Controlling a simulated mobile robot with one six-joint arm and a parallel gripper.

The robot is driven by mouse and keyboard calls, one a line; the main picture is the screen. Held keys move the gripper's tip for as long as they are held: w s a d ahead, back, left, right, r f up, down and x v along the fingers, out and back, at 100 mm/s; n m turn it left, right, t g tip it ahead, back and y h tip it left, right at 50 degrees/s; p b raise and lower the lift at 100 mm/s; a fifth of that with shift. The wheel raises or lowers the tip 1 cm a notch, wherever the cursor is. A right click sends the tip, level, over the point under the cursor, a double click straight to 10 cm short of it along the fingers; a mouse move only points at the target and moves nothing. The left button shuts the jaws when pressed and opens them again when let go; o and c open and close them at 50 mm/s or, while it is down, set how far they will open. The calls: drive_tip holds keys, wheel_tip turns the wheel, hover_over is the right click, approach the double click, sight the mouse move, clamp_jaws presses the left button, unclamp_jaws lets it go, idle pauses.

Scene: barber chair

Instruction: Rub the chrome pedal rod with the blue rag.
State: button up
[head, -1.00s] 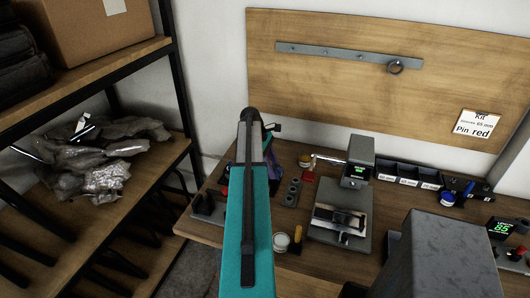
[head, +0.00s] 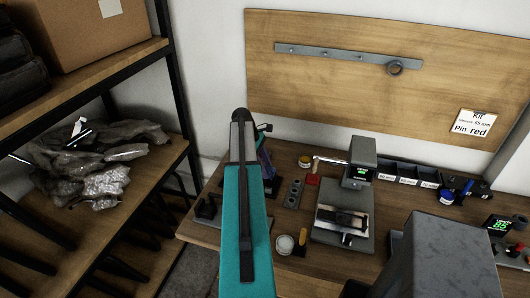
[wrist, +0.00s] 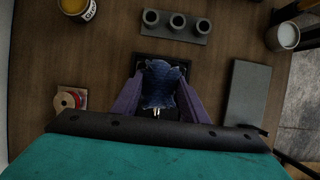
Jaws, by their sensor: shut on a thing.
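My gripper (wrist: 161,76) has two purple fingers shut on the blue rag (wrist: 160,92) in the wrist view. The rag is bunched between them, over a dark square base (wrist: 147,59) on the bench. A small bright metal bit (wrist: 157,112) shows just below the rag; it may be part of the chrome pedal rod, but I cannot tell. The rest of the rod is not clearly visible, so contact with the rag cannot be judged. In the head view my teal arm hides most of the gripper (head: 265,162), leaving a purple edge beside it.
A holed grey block (head: 293,193), a red-topped item (head: 313,179), a yellow-labelled can (head: 305,161) and a white jar (head: 285,245) stand nearby. A grey device (head: 360,163) stands right. A grey slab (wrist: 248,93) and red spool (wrist: 68,100) flank the gripper. Shelving (head: 110,245) stands left.

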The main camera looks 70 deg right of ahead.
wheel_tip(320, 180, up, 2)
drive_tip(key=shift+r, duration=0.15)
drive_tip(key=shift+s+r+p, duration=0.15)
drive_tip(key=shift+r+p, duration=0.9)
drive_tip(key=shift+r, duration=0.4)
drive_tip(key=shift+s+r+p, duration=0.1)
drive_tip(key=shift+r+p, duration=0.9)
drive_tip(key=shift+r, duration=0.45)
